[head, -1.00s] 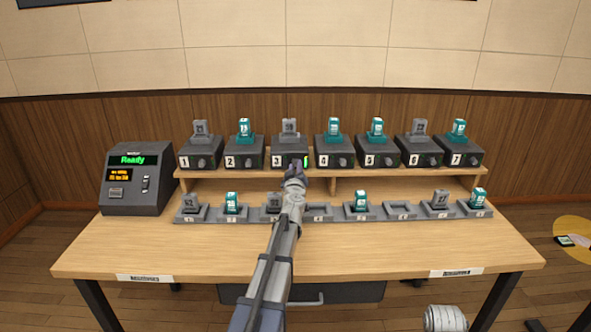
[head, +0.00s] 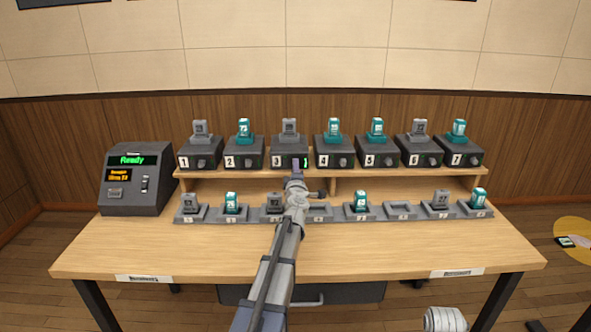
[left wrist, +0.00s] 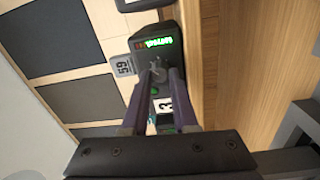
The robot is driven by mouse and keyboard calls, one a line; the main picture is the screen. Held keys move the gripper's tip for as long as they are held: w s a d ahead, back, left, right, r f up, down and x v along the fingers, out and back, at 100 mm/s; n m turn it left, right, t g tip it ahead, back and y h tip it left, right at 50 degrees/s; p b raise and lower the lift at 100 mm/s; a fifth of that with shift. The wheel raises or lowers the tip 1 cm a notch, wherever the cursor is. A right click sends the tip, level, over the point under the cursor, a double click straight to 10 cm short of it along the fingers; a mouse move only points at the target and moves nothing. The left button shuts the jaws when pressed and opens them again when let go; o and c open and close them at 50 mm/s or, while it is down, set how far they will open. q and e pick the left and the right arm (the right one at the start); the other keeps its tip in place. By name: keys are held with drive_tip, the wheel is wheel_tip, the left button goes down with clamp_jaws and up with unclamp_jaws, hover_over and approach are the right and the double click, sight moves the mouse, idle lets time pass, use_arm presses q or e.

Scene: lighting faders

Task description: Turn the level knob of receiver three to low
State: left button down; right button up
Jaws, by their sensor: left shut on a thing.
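Receiver three (head: 279,154) is a dark box with a white "3" label on the raised shelf, a grey pack (head: 289,128) standing on top. In the left wrist view the receiver (left wrist: 170,30) shows a lit green display (left wrist: 158,43) and its level knob (left wrist: 158,72). My left gripper (head: 297,168) is in front of the receiver. In the left wrist view its two fingers (left wrist: 161,84) are shut on the knob, one on either side. The fingers hide part of the knob, and its exact setting cannot be read.
Other numbered receivers, such as receiver two (head: 244,154) and receiver four (head: 334,152), stand close on both sides. A lower row of charging slots (head: 399,211) lies under my arm. A console (head: 137,180) reading "Ready" stands at left. The front tabletop (head: 390,250) is clear.

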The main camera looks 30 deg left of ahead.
use_arm(q)
drive_tip(key=shift+d+r+m+g+p, duration=0.1)
drive_tip(key=shift+m+g+p, duration=0.4)
drive_tip(key=shift+m, duration=8.2)
drive_tip(key=shift+d+m+g+p, duration=0.1)
drive_tip(key=shift+m+p, duration=0.65)
drive_tip(key=shift+m, duration=7.95)
drive_tip(key=c, duration=0.7)
unclamp_jaws()
drive_tip(key=shift+a+h, duration=0.1)
drive_tip(key=shift+h, duration=0.2)
